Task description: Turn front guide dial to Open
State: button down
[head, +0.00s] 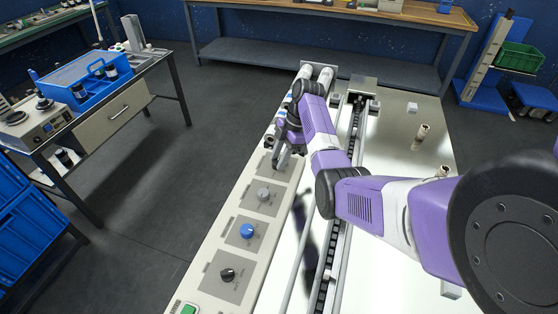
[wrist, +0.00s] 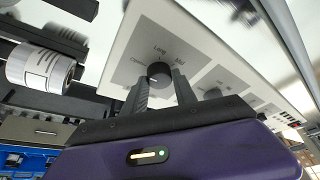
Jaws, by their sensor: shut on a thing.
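My gripper (wrist: 159,83) is shut on a round dark dial (wrist: 159,72), with one finger on each side of it. The dial sits on a grey square plate of the pale control panel (wrist: 128,48). The dial's pointer is not clear. In the head view my gripper (head: 283,155) is low over the far part of the panel (head: 196,264), and the held dial is mostly hidden there.
Nearer on the panel are a grey dial (head: 264,194), a blue dial (head: 247,231), a black dial (head: 228,274) and a green button (head: 189,309). A chain conveyor (head: 325,277) runs beside the panel. A roll (wrist: 42,68) lies close left of my fingers in the wrist view.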

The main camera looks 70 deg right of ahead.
dwell(0.4)
jog(key=c, duration=1)
grip_release()
jog(key=p+v, duration=0.1)
jog(key=v, duration=0.6)
jog(key=shift+d+r, duration=0.15)
jog(key=shift+r, duration=0.15)
